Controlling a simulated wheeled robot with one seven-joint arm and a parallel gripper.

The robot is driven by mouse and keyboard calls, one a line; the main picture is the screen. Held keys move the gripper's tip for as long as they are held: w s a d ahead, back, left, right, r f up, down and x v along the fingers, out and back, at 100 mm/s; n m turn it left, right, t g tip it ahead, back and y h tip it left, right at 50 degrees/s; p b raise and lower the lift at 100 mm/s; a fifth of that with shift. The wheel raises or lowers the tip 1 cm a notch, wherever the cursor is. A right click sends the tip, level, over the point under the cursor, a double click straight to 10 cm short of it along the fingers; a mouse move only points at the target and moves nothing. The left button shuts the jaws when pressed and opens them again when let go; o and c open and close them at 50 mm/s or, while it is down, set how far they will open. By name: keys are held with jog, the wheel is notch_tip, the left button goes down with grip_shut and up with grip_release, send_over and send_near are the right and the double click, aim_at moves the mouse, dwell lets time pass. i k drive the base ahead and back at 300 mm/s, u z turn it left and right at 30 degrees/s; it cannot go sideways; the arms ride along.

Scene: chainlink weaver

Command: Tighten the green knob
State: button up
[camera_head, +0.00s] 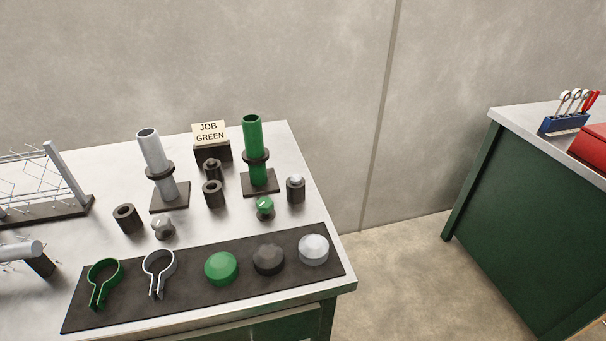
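A small green knob (265,205) stands on the metal workbench, just in front of the green tube's base, with a grey part under it. A similar grey knob (163,228) stands to its left. A larger green domed cap (221,268) lies on the dark mat. A green upright tube (253,150) with a dark collar stands on a square base. A grey tube (150,150) with a collar stands to its left. A sign (209,132) reads "JOB GREEN". My gripper is not in view. How tight the knob is cannot be told.
The dark mat (78,318) also carries a green ring clamp (104,274), a grey ring clamp (158,265), a black cap (268,260) and a grey cap (313,248). Several dark cylinders (126,219) stand behind. A wire rack (40,185) is left; a green cabinet (540,220) is right.

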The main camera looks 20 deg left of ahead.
aim_at(264, 206)
jog(key=u, duration=1.3)
